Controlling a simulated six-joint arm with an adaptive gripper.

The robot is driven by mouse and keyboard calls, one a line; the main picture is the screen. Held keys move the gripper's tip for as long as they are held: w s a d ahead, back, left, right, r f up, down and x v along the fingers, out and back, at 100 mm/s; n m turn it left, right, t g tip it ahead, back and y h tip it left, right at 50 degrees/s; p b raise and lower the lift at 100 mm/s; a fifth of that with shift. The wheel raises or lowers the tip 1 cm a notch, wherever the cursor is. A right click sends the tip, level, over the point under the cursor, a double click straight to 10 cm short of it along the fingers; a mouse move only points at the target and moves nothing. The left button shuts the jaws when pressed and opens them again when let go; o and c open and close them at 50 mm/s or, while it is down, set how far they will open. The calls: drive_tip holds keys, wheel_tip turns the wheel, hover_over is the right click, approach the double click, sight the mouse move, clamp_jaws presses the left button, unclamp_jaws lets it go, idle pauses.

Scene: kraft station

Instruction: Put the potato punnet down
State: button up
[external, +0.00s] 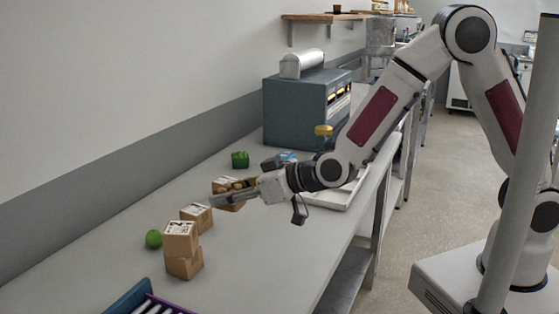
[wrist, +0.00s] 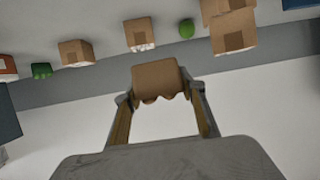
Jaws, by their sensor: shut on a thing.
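The potato punnet (wrist: 158,76) is a brown box with rounded potatoes showing along one edge. In the wrist view it sits between the two fingertips of my gripper (wrist: 158,98), which is shut on it. That view looks upside down, and the punnet seems upright. In the external view my gripper (external: 222,199) is low over the counter (external: 267,248), and its fingers partly hide the punnet. I cannot tell whether the punnet's base touches the counter.
A brown box (external: 196,216) and two stacked boxes (external: 182,240) stand nearer the camera, beside a round green item (external: 153,239). A green pepper-like item (external: 240,159) and a dark oven-like machine (external: 300,110) are farther back. The counter's front right is clear.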

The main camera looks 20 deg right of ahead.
drive_tip(key=shift+s+a+r, duration=0.1)
drive_tip(key=shift+s+a, duration=0.5)
drive_tip(key=shift+a, duration=0.2)
drive_tip(key=shift+w+r, duration=0.25)
drive_tip(key=shift+w, duration=0.2)
drive_tip(key=shift+w+d, duration=0.15)
drive_tip(key=shift+d, duration=0.05)
drive_tip(key=shift+f, duration=0.2)
drive_tip(key=shift+f, duration=3)
drive_tip(key=shift+f, duration=1.85)
